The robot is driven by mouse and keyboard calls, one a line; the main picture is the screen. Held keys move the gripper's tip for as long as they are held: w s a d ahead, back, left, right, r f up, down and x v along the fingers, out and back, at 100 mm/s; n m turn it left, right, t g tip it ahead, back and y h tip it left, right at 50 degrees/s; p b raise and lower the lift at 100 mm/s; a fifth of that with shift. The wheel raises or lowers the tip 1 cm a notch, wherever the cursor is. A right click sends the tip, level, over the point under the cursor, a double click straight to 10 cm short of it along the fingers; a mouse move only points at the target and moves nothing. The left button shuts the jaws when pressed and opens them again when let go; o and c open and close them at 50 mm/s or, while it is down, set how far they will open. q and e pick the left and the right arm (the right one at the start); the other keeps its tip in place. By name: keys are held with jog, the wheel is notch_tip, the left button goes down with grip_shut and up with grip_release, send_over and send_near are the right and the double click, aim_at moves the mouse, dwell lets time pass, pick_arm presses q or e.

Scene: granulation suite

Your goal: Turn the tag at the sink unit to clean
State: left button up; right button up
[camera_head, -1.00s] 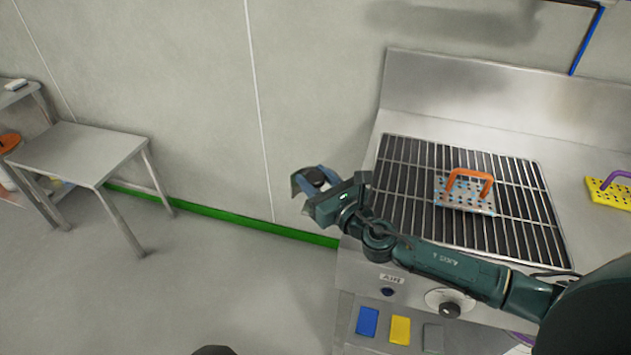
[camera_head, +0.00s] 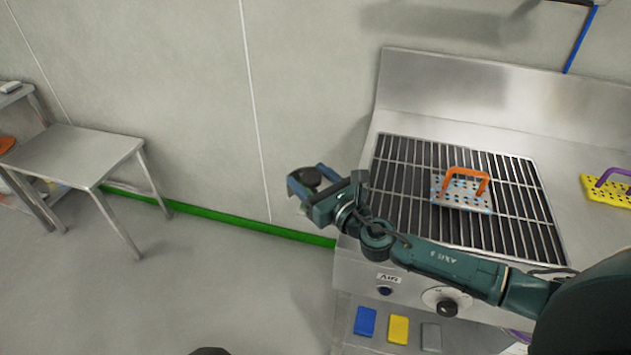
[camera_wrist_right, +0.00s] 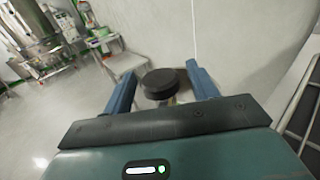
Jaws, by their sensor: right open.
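The stainless steel unit (camera_head: 450,88) with a barred grate on top fills the right of the head view. My right arm crosses its front edge. My right gripper (camera_head: 304,180) is open beyond the unit's left end. A black round disc (camera_wrist_right: 161,83) shows between its two blue fingers (camera_wrist_right: 121,97) in the right wrist view, with a gap at each side. It also shows in the head view (camera_head: 311,176). I cannot tell what the disc is fixed to. No tag with a readable clean marking shows. My left gripper is not in view.
A perforated plate with an orange handle (camera_head: 466,178) lies on the grate. A yellow one with a purple handle (camera_head: 606,187) is at right. A dial (camera_head: 445,302) and blue (camera_head: 365,321), yellow (camera_head: 398,329) cards are in front. A steel table (camera_head: 78,155) stands left; floor between is clear.

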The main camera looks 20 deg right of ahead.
jog(key=b+v, duration=0.2)
jog(key=v, duration=1)
jog(key=shift+s+f+b, duration=0.1)
jog(key=shift+s+b, duration=0.15)
jog(key=shift+b, duration=0.05)
jog(key=shift+s+d, duration=0.15)
jog(key=shift+s, duration=0.15)
